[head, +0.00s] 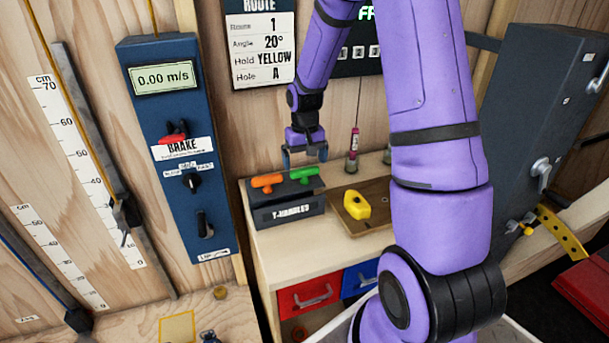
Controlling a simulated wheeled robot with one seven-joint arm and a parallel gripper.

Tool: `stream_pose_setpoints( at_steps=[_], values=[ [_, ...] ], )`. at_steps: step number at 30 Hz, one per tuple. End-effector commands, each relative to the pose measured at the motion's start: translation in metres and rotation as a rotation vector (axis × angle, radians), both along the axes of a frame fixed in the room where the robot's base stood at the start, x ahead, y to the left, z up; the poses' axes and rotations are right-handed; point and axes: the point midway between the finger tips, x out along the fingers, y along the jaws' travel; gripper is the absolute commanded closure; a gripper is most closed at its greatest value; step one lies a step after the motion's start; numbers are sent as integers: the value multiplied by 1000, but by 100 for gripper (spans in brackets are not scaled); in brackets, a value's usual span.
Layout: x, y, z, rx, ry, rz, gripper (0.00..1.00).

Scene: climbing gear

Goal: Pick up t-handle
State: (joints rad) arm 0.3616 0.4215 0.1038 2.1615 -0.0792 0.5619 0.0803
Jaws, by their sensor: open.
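Two T-handles stand in a dark block (287,213) labelled "T-HANDLES" on top of the wooden cabinet. The orange T-handle (266,181) is on the left and the green T-handle (304,174) is on the right; only their grips show above the block. My gripper (305,160) is open and empty, pointing down just above and behind the two handles, closest to the green one. I cannot tell whether a finger touches the green handle. My purple arm covers the right part of the cabinet.
A yellow climbing hold (356,204) lies on a wooden board right of the block. A small bottle (352,155) stands behind it. A blue brake panel (178,150) is on the left wall. Red (309,295) and blue drawers are below. A grey cabinet (540,130) stands at right.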

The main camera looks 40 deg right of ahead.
Motion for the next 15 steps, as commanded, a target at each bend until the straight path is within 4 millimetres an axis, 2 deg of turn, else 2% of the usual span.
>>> stream_pose_setpoints(
  at_steps=[6, 15],
  values=[
    [-1, 1, -30, 1, 2, 0, 0],
    [-1, 1, -37, 0, 0, 0, 0]
  ],
)
